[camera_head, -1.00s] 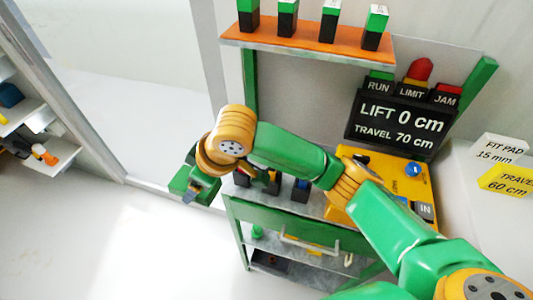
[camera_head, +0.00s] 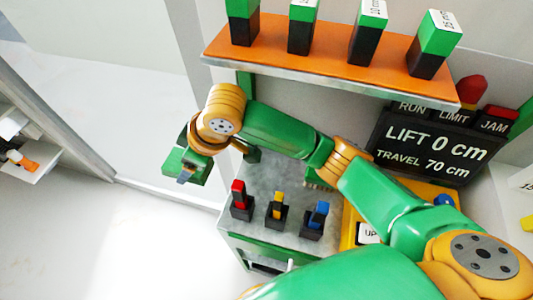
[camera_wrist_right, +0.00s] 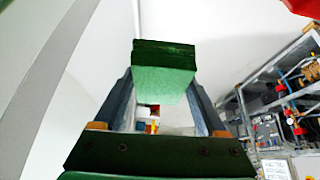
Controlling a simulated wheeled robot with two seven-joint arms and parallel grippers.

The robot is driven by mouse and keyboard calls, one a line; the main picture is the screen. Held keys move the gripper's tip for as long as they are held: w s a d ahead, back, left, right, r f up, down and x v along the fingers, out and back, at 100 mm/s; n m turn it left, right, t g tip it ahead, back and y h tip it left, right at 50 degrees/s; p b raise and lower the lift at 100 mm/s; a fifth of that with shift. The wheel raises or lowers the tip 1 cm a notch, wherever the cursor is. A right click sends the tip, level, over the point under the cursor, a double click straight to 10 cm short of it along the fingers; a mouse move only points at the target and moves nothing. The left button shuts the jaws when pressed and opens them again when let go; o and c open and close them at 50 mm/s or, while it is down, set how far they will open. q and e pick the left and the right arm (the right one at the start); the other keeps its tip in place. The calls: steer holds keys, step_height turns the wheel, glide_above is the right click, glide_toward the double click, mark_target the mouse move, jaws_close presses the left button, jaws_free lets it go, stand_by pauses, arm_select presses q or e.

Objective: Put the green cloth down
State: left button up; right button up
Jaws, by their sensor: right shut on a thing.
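The green cloth (camera_wrist_right: 165,70) shows in the wrist view as a thick folded block between the two dark fingers of my right gripper (camera_wrist_right: 160,95). The gripper is shut on it. In the head view my right gripper (camera_head: 186,168) is at the left end of my green and yellow arm, left of the grey bench (camera_head: 268,185) and over the pale floor. There the cloth is hard to tell apart from the green gripper parts. My left gripper is not in view.
The bench carries red, yellow and blue levers (camera_head: 277,208). Shelving (camera_head: 25,150) stands at far left. Floor between is clear.

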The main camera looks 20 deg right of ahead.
steer(key=s+d+p, duration=0.2)
steer(key=d+p, duration=0.1)
steer(key=d, duration=0.7)
glide_above(267, 171)
steer(key=s+d, duration=0.1)
step_height(267, 171, down, 2)
steer(key=shift+d+f+p, duration=0.15)
steer(key=shift+p, duration=0.2)
steer(key=shift+f, duration=2.25)
steer(key=o, duration=1.5)
steer(key=shift+f, duration=0.1)
steer(key=shift+o, duration=0.2)
steer(key=shift+r, duration=0.3)
steer(key=v, duration=0.7)
steer(key=shift+s+d+r, duration=0.1)
